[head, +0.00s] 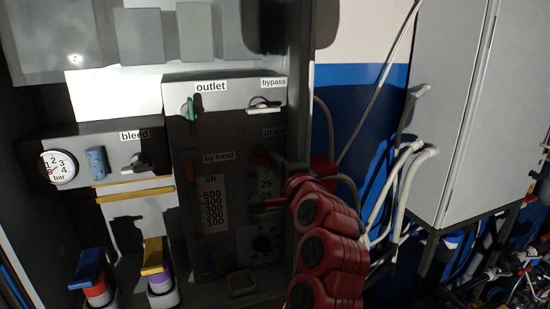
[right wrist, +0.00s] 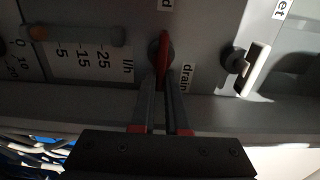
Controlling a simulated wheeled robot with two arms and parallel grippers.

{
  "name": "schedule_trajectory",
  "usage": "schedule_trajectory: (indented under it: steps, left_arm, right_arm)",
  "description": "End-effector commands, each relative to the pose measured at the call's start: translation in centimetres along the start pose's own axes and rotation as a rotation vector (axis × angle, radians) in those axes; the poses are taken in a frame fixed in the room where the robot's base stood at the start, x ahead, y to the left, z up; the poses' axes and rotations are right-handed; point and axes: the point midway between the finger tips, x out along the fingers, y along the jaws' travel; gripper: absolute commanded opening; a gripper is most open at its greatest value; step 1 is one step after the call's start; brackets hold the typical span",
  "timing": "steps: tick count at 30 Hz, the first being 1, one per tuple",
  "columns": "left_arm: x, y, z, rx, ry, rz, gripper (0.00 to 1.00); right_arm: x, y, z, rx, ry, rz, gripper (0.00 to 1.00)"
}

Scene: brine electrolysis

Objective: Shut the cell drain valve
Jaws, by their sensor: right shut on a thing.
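The cell drain valve has a red handle (right wrist: 164,48), seen beside the "drain" label in the right wrist view. My right gripper (right wrist: 162,82) is shut on this handle, with one finger on each side of it. In the right wrist view the handle points along the fingers' line. In the head view my right gripper (head: 273,157) reaches in under the "drain" label (head: 272,132), from the red arm at the lower right. The handle is dark and mostly hidden there. My left gripper is not in view.
Above the drain is the bypass valve's white handle (head: 264,105); it also shows in the right wrist view (right wrist: 256,68). The green outlet valve (head: 190,112) and bleed valve (head: 142,162) are further left. A grey cabinet (head: 480,110) and pale hoses (head: 400,190) stand at the right.

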Motion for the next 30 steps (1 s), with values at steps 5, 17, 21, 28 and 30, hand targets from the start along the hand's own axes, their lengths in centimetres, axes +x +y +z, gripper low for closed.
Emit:
schedule_trajectory:
  steps: [5, 17, 21, 28, 30]
  left_arm:
    - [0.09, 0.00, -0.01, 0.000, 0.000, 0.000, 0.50]
    - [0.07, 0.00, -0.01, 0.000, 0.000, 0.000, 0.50]
    - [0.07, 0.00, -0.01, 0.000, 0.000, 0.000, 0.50]
    - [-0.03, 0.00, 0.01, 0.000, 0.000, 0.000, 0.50]
    - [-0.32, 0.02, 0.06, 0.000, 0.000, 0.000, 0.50]
  right_arm:
    - [-0.01, -0.01, -0.02, 0.011, 0.001, -0.001, 0.00]
    - [0.01, 0.04, -0.01, 0.010, 0.000, 0.000, 0.32]
    - [0.00, 0.03, -0.01, 0.009, 0.000, 0.000, 0.42]
    - [-0.08, 0.07, 0.03, 0.009, 0.000, 0.000, 0.42]
    - [-0.41, 0.15, 0.05, 0.008, 0.000, -0.001, 0.42]
